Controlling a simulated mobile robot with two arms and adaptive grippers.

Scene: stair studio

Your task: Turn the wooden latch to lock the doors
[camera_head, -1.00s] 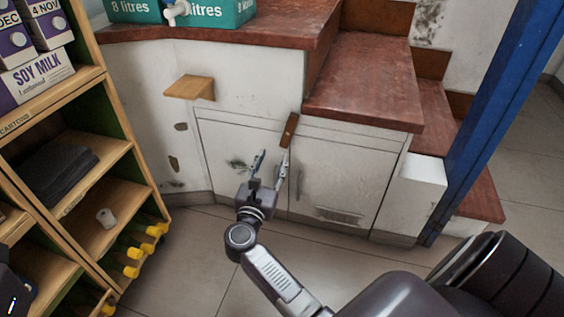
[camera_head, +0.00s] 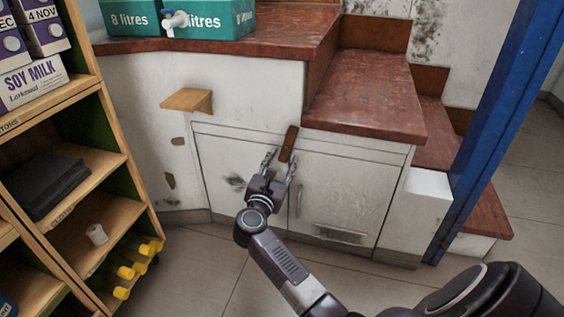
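The wooden latch (camera_head: 288,143) is a small brown bar at the top of the seam between two white cupboard doors. It stands nearly upright, tilted slightly. The left door (camera_head: 232,170) and the right door (camera_head: 345,190) look closed. My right gripper (camera_head: 281,162) is open, with its two fingers pointing up just below the latch. The fingertips are close to the latch's lower end; I cannot tell whether they touch it. My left gripper is not in view.
A wooden shelf unit (camera_head: 108,150) with cartons and yellow-capped bottles stands at the left. A small wooden ledge (camera_head: 188,99) juts from the wall. Red-brown steps (camera_head: 365,90) rise above the doors. A blue post (camera_head: 490,130) stands at the right.

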